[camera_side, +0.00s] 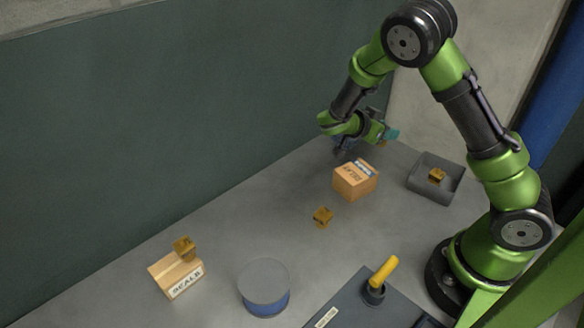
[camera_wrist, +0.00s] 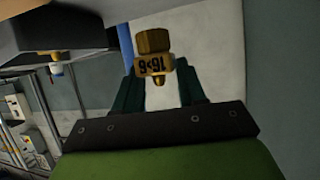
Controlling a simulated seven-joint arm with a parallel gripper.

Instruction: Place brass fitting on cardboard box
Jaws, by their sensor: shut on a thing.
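My gripper (camera_side: 390,135) is at the back of the table, beyond the cardboard box and to its upper right in the side view. In the wrist view, my gripper (camera_wrist: 156,68) is shut on a brass fitting (camera_wrist: 152,42) with a dark printed label that reads upside down. In the side view only a small brass bit of it (camera_side: 383,144) shows by the teal fingers. The cardboard box (camera_side: 350,184) stands closed on the table, with printing on its side and a blue and white label near its top edge. The held fitting is apart from the box.
Another brass fitting (camera_side: 323,217) lies on the table, one sits on a wooden SEALS block (camera_side: 177,276), and one lies in a grey tray (camera_side: 451,194). A grey and blue can (camera_side: 264,289) and a yellow-handled tool (camera_side: 381,273) on a dark plate stand in front.

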